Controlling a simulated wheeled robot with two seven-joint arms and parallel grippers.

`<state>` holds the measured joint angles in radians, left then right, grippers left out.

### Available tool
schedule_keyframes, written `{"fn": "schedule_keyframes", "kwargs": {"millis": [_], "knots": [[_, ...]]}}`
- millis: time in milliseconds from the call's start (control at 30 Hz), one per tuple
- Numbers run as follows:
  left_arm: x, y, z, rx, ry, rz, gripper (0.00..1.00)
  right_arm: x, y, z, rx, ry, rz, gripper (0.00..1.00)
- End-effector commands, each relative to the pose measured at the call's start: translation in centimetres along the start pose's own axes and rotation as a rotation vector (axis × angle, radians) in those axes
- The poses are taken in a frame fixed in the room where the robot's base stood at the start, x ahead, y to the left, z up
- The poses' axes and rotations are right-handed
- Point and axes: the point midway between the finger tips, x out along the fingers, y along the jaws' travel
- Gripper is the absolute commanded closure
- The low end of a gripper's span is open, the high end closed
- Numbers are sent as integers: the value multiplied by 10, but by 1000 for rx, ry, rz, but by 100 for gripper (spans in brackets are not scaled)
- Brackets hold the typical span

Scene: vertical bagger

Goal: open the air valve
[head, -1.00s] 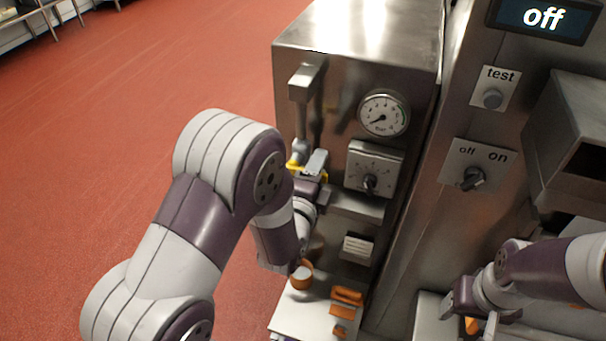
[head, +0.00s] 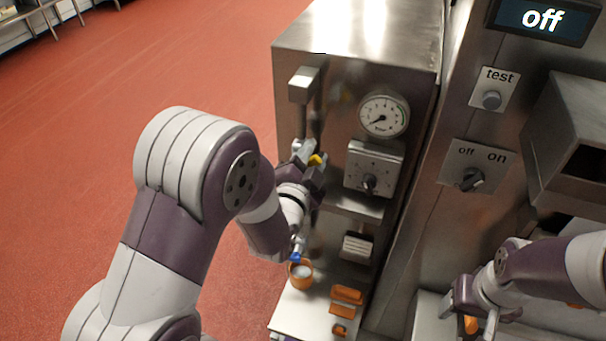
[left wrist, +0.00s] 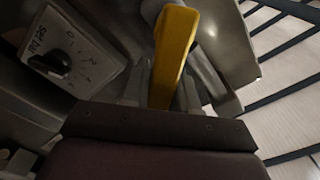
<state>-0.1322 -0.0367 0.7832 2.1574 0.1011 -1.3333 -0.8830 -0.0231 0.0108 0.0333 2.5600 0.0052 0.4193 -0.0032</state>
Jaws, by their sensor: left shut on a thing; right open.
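The air valve's yellow lever (left wrist: 173,55) stands between the fingers of my left gripper (left wrist: 165,95) in the left wrist view. In the head view only a small yellow part of the lever (head: 316,159) shows by my left gripper (head: 312,160), which is shut on it beside the vertical pipe (head: 314,115). The rest of the lever is hidden by the gripper. The pressure gauge (head: 383,116) is to the right, its needle toward the lower left. My right gripper (head: 468,326) is open at the lower right, near an orange thing.
A dial knob (head: 369,184) sits below the gauge, close to my left gripper. The off/on switch (head: 471,179), test button (head: 491,100) and a display (head: 541,17) reading "off" are on the right. An orange cup (head: 301,281) and orange pieces (head: 346,295) lie on a white shelf (head: 300,312) below.

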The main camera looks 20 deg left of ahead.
Motion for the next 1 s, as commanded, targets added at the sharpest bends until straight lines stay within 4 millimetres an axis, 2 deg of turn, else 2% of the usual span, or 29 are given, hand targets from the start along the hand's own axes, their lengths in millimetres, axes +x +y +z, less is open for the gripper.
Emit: {"fn": "schedule_keyframes", "kwargs": {"millis": [733, 900, 1000], "knots": [[0, -37, 14, -761, 4, -5, 99, 13, 0, 2, 0, 0, 0, 36], [0, -42, 18, -886, 6, -4, 98, 17, 0, 2, 0, 0, 0, 36], [0, -43, 16, -897, 6, -3, 98, 15, 0, 2, 0, 0, 0, 36]]}}
